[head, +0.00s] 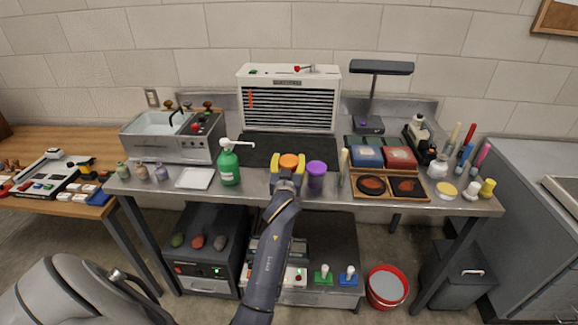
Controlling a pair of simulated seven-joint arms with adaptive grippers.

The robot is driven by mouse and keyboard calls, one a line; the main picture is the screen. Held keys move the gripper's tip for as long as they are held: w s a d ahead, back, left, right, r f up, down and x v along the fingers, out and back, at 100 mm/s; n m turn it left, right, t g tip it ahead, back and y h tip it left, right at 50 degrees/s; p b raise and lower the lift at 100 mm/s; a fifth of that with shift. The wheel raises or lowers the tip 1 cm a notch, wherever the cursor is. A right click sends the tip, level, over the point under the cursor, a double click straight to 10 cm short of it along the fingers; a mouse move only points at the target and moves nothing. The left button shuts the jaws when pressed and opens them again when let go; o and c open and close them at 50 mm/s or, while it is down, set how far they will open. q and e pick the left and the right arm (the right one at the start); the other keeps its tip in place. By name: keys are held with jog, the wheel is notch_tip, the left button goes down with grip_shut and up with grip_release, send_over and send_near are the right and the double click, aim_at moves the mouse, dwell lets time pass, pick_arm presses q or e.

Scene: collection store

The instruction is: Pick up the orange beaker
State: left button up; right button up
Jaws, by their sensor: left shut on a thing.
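The orange beaker (289,161) shows its round orange top near the front edge of the steel bench, left of a purple beaker (316,168). My left gripper (288,166) is shut on the orange beaker, with a yellow finger on each side of it. The gripper and wrist hide the beaker's lower part, so I cannot tell whether it touches the bench. My right gripper is not in view.
A green pump bottle (229,165) and a white tray (195,178) stand to the left. A wooden tray (390,194) with dark discs lies to the right. A black mat (262,146) lies behind, before a white slatted cabinet (289,95).

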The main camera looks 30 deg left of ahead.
pick_arm(q)
notch_tip(320, 180, up, 17)
dwell(1.2)
